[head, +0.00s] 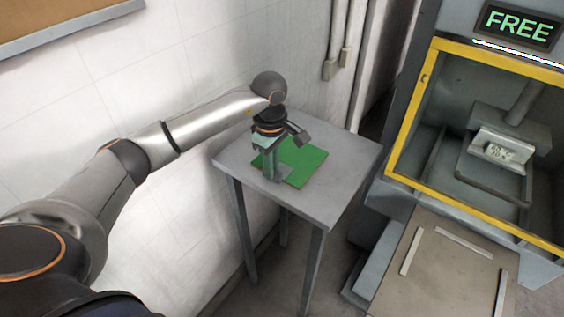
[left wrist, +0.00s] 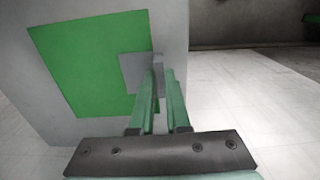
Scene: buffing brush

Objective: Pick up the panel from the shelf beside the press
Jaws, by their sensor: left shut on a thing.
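The green panel (head: 305,163) lies on a small grey table or shelf (head: 335,160) beside the press. It also shows in the left wrist view (left wrist: 85,62), with a grey block or tab (left wrist: 132,70) at its edge. My left gripper (head: 272,178) points down at the panel's near edge. In the left wrist view its green fingers (left wrist: 160,85) are close together on the grey tab. The exact contact is partly hidden by the fingers. My right gripper is not in view.
The press (head: 480,140) stands at the right, with a yellow-framed opening and a sign (head: 517,25) reading FREE. A flat plate with light strips (head: 440,262) is in front of it. A white wall (head: 220,60) runs behind the shelf.

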